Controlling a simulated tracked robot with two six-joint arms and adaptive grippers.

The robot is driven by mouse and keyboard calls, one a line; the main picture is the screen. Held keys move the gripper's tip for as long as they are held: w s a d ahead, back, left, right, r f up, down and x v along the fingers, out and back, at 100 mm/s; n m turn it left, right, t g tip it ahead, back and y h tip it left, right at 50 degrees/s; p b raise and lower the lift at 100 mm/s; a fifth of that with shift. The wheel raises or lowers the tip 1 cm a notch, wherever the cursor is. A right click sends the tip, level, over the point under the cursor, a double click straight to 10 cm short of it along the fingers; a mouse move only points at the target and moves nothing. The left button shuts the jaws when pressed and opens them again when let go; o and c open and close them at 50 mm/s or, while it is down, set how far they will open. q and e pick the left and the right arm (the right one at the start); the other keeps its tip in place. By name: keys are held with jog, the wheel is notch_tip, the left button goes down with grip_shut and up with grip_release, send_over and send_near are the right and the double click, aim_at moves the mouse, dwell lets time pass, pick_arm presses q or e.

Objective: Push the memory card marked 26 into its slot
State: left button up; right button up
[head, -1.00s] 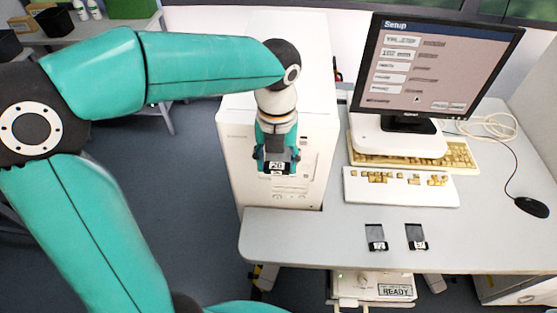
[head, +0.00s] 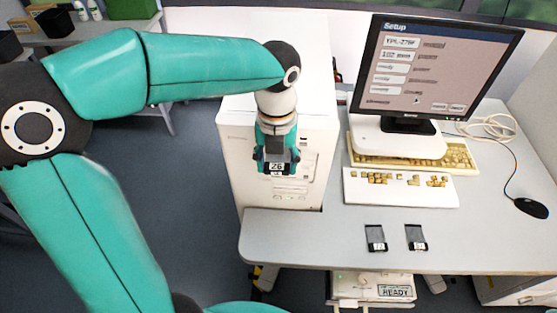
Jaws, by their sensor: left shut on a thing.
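The memory card marked 26 (head: 276,168) is dark with a white label. My left gripper (head: 275,162) is shut on it, in front of the white computer tower (head: 235,160). The card's label faces me. Its far end and the slot are hidden behind the gripper and card, so I cannot tell whether the card touches the tower or is in a slot. My right gripper is not in view.
Two other dark cards, one at the left (head: 376,238) and one at the right (head: 417,238), lie on the grey desk (head: 300,230). A keyboard (head: 400,188), a monitor (head: 435,75) and a mouse (head: 531,207) stand behind. A printer (head: 372,287) sits below the desk.

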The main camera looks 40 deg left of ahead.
pick_arm(q)
jog(key=shift+w+a, duration=0.1)
jog(key=shift+w, duration=0.05)
jog(key=shift+w+a+p, duration=0.15)
jog(key=shift+w+p, duration=0.15)
dwell(0.4)
dwell(0.5)
jog(key=shift+w+a+p, duration=0.55)
jog(key=shift+w+p, duration=0.05)
jog(key=shift+w, duration=0.3)
jog(key=shift+w+a+p, duration=0.55)
jog(key=shift+w, duration=0.3)
dwell(0.4)
jog(key=o, duration=1.2)
jog(key=shift+c, duration=0.2)
